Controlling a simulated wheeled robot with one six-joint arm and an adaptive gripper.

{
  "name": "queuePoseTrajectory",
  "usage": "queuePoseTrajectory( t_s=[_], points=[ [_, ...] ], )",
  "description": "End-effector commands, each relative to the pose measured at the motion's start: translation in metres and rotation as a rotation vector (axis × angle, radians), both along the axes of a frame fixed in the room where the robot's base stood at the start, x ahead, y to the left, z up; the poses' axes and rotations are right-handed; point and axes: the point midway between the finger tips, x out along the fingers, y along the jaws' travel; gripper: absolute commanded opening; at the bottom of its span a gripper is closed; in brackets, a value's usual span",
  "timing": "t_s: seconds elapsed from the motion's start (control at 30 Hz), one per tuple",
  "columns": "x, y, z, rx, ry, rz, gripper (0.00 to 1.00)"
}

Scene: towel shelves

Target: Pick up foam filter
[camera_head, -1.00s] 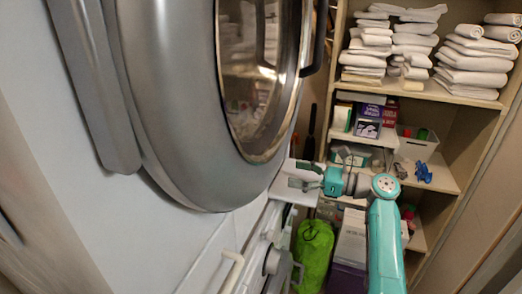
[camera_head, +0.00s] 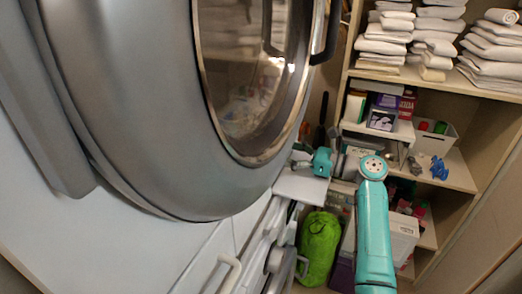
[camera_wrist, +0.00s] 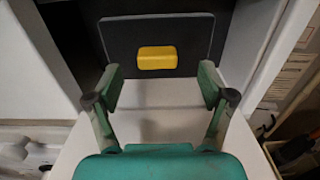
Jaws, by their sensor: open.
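In the wrist view a dark grey flat panel (camera_wrist: 120,38) stands upright in a dark opening, with a yellow block (camera_wrist: 156,58) on its front. I take this panel to be the foam filter, though its material cannot be told. My gripper (camera_wrist: 160,85) is open and empty, its two teal fingers spread in front of the panel, to either side of the yellow block and apart from it. In the head view my gripper (camera_head: 302,158) is small and partly hidden, beside the round machine door. The filter cannot be made out there.
A white ledge (camera_wrist: 170,123) lies below the gripper, with white walls beside the opening. In the head view the large grey door (camera_head: 140,110) fills the left. A green bag (camera_head: 319,247) sits below. Shelves with folded towels (camera_head: 436,27), boxes and a white bin (camera_head: 433,140) stand right.

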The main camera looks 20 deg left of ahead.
Motion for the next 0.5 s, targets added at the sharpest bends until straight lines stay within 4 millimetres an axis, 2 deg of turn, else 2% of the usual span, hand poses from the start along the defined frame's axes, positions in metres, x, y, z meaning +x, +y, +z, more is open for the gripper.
queuePoseTrajectory(
  t_s=[0.3,0.5],
  points=[
    [-0.002,0.041,0.000,-0.001,0.000,0.003,0.81],
    [-0.001,0.049,0.000,0.000,0.000,0.000,0.81]
  ],
)
